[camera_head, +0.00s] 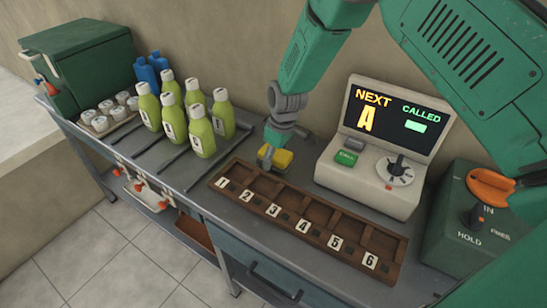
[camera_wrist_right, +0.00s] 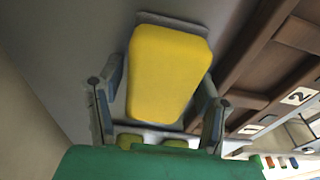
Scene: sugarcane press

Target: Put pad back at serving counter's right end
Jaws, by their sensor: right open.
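The yellow pad (camera_head: 283,159) sits on the grey counter (camera_head: 178,172), just behind the numbered wooden tray. It fills the middle of the right wrist view (camera_wrist_right: 168,70), with a grey edge showing behind it. My right gripper (camera_head: 269,157) is down at the pad. It is open, with one finger on each side of the pad in the wrist view; I cannot tell whether they touch it. My left gripper is not in view.
The wooden tray (camera_head: 327,222) has slots numbered 1 to 6. Right of the pad stands a console (camera_head: 365,195) with a lit screen, then a green box (camera_head: 478,240) with an orange knob. Green bottles (camera_head: 201,130) and a row of cups (camera_head: 101,124) stand left.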

